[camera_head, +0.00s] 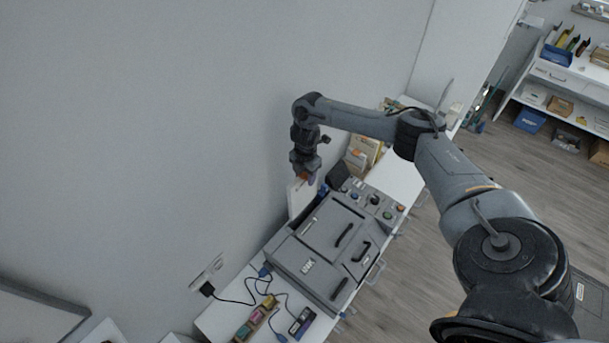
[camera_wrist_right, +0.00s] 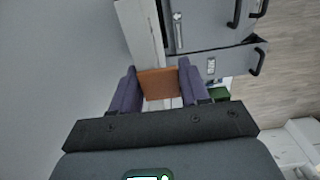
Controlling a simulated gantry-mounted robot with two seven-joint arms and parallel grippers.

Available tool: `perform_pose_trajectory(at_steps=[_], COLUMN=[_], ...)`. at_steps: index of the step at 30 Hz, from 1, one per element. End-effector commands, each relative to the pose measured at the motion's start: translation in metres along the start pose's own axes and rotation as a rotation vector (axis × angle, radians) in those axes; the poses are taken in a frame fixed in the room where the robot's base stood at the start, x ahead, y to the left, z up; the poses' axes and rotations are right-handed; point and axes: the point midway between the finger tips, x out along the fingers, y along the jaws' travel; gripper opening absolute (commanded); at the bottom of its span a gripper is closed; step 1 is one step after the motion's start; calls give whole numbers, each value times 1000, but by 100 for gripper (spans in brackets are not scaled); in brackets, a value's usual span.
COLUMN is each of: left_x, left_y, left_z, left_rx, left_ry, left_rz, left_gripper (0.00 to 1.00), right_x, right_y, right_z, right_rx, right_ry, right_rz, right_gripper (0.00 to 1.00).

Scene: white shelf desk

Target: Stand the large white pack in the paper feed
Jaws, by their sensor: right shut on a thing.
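My right gripper (camera_head: 305,176) points down at the wall side of the grey machine (camera_head: 325,240). It is shut on the large white pack (camera_head: 298,196), which appears as an upright white slab below the fingers. In the right wrist view, an orange-brown part of the pack (camera_wrist_right: 158,83) sits between the two purple fingers of the right gripper (camera_wrist_right: 157,88). The pack is by the machine's back edge, near the wall. The paper feed is not clearly seen, and I cannot tell whether the pack's lower end touches it. My left gripper is not in view.
Upright folders (camera_head: 362,153) stand on the white desk (camera_head: 403,180) beyond the machine. Cables and small coloured items (camera_head: 257,316) lie at its near end. The grey wall (camera_head: 150,150) is close behind. Shelves (camera_head: 570,85) stand far right.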

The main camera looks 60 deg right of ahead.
Motion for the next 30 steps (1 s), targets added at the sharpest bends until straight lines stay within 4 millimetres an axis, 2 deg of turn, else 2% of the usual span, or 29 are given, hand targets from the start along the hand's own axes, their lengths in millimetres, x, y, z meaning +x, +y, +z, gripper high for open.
perform_pose_trajectory(at_steps=[16, 30], left_x=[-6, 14], left_y=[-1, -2], left_z=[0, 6], left_rx=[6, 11], left_ry=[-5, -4], left_rz=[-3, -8], left_gripper=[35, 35], right_x=[-3, 27], right_y=[0, 0], right_z=[1, 1], right_rx=[1, 0], right_ry=[0, -1], right_rz=[4, 4], right_gripper=[18, 18])
